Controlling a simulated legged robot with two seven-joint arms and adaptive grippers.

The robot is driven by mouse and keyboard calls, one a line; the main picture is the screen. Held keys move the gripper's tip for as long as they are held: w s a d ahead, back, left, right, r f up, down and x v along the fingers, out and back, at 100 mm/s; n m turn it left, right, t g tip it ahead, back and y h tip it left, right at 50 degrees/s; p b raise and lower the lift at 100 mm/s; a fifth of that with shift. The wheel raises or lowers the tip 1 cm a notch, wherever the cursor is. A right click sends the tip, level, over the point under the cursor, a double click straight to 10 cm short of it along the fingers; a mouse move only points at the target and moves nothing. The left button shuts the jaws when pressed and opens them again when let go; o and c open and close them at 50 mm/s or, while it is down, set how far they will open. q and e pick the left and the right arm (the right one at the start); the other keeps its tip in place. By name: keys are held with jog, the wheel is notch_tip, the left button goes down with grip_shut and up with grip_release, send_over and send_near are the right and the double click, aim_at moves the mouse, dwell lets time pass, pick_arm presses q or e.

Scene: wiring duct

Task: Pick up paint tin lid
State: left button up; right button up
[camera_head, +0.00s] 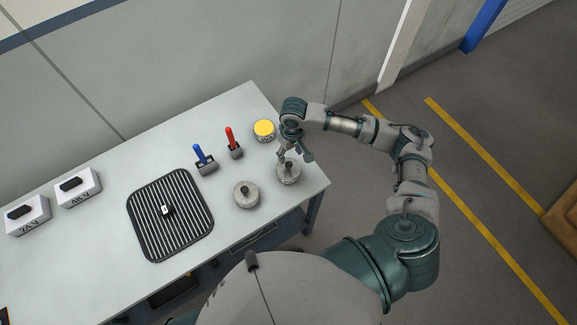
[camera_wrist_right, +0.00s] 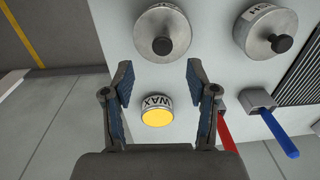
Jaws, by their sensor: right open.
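Two silver tins with round metal lids and dark knobs stand near the table's front right. The right tin (camera_head: 288,174) is partly under my right gripper (camera_head: 292,156); the left tin (camera_head: 246,197) stands apart from it. In the right wrist view, one lid (camera_wrist_right: 150,45) lies beyond the fingertips and the other lid (camera_wrist_right: 250,35) is to its right. Both lids are on their tins. I cannot read which tin is paint. My right gripper (camera_wrist_right: 159,80) is open and empty, its fingers apart. My left gripper is not in view.
A yellow-topped WAX tin (camera_head: 264,130) stands behind the right tin. A red-handled tool (camera_head: 230,138) and a blue-handled tool (camera_head: 199,154) sit in holders. A black ribbed mat (camera_head: 150,220) carries a small part. Two labelled white boxes (camera_head: 78,190) (camera_head: 27,215) stand left.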

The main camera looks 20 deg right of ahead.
aim_at(289, 164)
jog(key=f, duration=0.7)
jog(key=shift+s+a+f+p, duration=0.1)
jog(key=shift+a+f+p, duration=0.2)
grip_shut()
jog(key=shift+s, duration=0.1)
jog(key=shift+r, duration=0.1)
